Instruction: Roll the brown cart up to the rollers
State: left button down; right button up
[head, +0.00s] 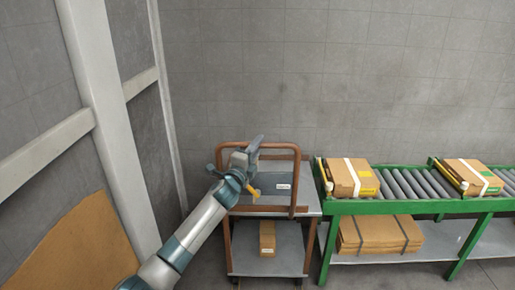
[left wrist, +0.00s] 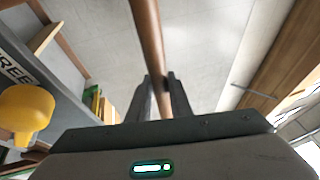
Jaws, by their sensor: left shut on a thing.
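The brown cart (head: 228,246) has a brown tube frame and grey shelves, and stands upright left of the rollers (head: 404,184). Its right side is close to the green roller frame; I cannot tell whether they touch. My left gripper (head: 254,148) is at the cart's upper brown rail. In the left wrist view the brown rail (left wrist: 148,35) runs between the fingers of my left gripper (left wrist: 159,85), which are shut on it. My arm hides part of the cart's left side. My right gripper is not in view.
A grey labelled bin (head: 268,196) is on the cart's top and a small carton (head: 267,240) on its lower shelf. Strapped cartons (head: 350,178) (head: 470,177) sit on the rollers, with flat cardboard (head: 378,235) below. A pale post (head: 105,110) stands at the left.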

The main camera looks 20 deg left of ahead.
pick_arm(q)
jog(key=shift+w+a, duration=0.1)
jog(key=shift+w, duration=0.05)
jog(key=shift+a+r, duration=0.1)
jog(key=shift+r, duration=0.1)
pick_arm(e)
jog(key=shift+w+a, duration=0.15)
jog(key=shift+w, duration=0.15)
pick_arm(q)
jog(key=c, duration=1.6)
grip_release()
jog(key=shift+w, duration=0.1)
jog(key=shift+w+f, duration=0.2)
jog(key=shift+f, duration=0.05)
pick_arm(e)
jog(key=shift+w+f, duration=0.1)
pick_arm(q)
jog(key=shift+s+r, duration=0.1)
jog(key=shift+s, duration=0.05)
